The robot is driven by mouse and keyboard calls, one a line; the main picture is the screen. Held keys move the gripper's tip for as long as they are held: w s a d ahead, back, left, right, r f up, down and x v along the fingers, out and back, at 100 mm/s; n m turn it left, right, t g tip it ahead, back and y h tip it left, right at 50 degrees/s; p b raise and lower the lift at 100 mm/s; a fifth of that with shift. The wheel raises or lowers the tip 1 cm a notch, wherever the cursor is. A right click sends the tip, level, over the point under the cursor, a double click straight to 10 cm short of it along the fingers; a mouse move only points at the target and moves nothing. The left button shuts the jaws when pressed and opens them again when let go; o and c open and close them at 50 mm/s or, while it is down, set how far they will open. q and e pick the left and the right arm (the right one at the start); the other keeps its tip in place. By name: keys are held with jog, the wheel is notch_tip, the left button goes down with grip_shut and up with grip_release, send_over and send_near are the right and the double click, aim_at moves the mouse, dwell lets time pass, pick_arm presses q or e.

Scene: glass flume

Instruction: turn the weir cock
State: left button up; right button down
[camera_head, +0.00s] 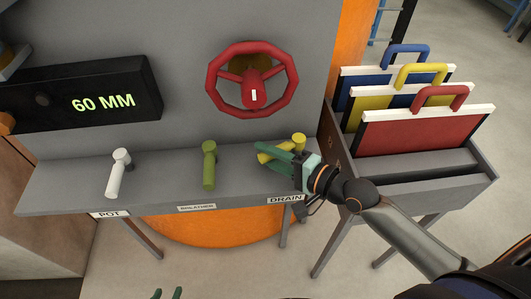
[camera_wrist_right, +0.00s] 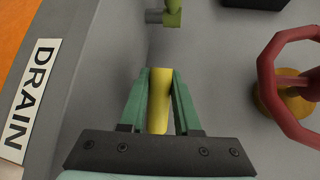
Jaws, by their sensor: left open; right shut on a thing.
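Three cock handles stand on a grey ledge (camera_head: 60,197): a white one (camera_head: 115,178) above a POT label, a green one (camera_head: 209,166) above a middle label too small to read surely, and a yellow one (camera_head: 298,141) above the DRAIN label (camera_head: 285,199). No readable label says weir. My right gripper (camera_head: 272,152) is shut on the yellow handle; the right wrist view shows the yellow bar (camera_wrist_right: 159,100) between its green fingers (camera_wrist_right: 160,75). The green handle (camera_wrist_right: 173,12) shows beyond it there.
A red handwheel (camera_head: 213,92) is on the grey panel above the handles. A black display (camera_head: 140,78) reads 60 MM. At right, a grey rack (camera_head: 440,190) holds red, yellow and blue boards with loop handles. An orange round shape (camera_head: 215,228) lies below the ledge.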

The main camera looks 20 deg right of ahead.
jog(key=shift+s+d+f+n+g+y+b, duration=0.1)
jog(key=shift+s+n+g+y+b, duration=0.2)
jog(key=shift+n+g+y+b, duration=0.15)
dwell(0.4)
jog(key=c, duration=0.6)
grip_release()
jog(key=shift+s, duration=0.1)
